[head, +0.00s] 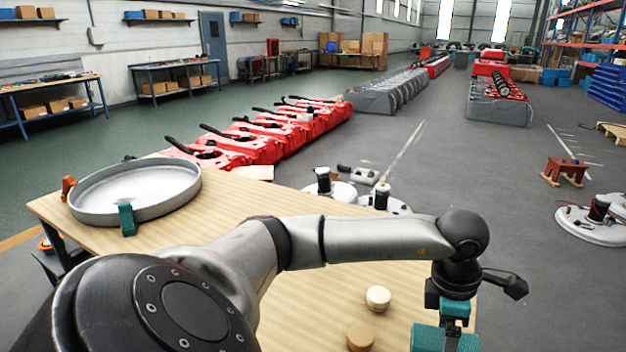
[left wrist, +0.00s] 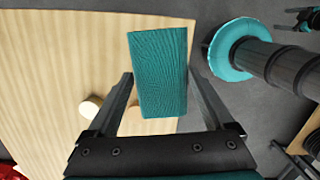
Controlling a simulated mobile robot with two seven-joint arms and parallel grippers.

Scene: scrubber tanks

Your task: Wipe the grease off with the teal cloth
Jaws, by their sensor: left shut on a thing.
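The teal cloth (left wrist: 158,85) shows in the left wrist view as a thick, ribbed block. My left gripper (left wrist: 160,76) is shut on it, with a dark finger on each side. In the head view my left gripper (head: 447,330) is at the bottom right, over the right edge of the wooden table (head: 235,208); the cloth cannot be told apart there. A shallow round metal pan (head: 135,192) lies at the table's far left, well away from the gripper. I cannot make out any clear grease on it. My right gripper is not in view.
An orange clamp (head: 68,187) and a teal clamp (head: 127,219) sit at the pan's rim. A pale round piece (head: 378,297) and a tan one (head: 360,337) lie on the table left of my gripper. Red tanks (head: 270,137) stand in a row beyond the table.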

